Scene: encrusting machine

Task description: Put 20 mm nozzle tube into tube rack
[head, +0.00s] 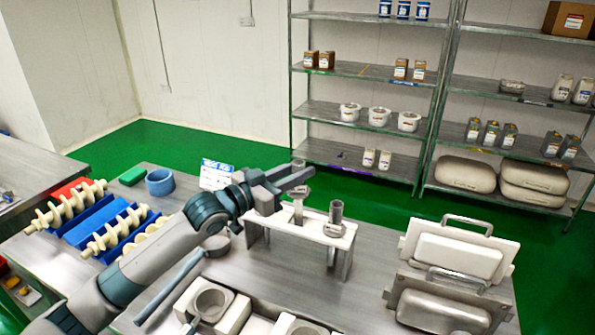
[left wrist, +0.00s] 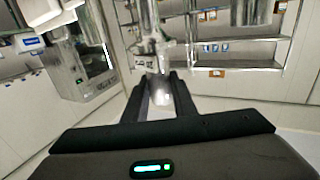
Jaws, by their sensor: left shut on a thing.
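The tube rack (head: 349,240) is a white plate on metal legs, standing on the steel table in the head view. My left gripper (head: 298,178) is above the rack's left part and shut on a metal nozzle tube (head: 298,207). This tube is upright, with its lower part at the rack plate; I cannot tell whether it is seated in a hole. In the left wrist view the tube (left wrist: 160,92) shows between the fingers of the gripper (left wrist: 157,100). Another metal tube (head: 335,213) stands upright in the rack's right part. My right gripper is not in view.
Blue trays with cream augers (head: 118,232) and a blue ring (head: 160,182) lie at the left of the table. A white card (head: 215,174) stands behind my arm. White molded parts (head: 214,300) lie in front. Metal-handled trays (head: 455,255) stand right of the rack.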

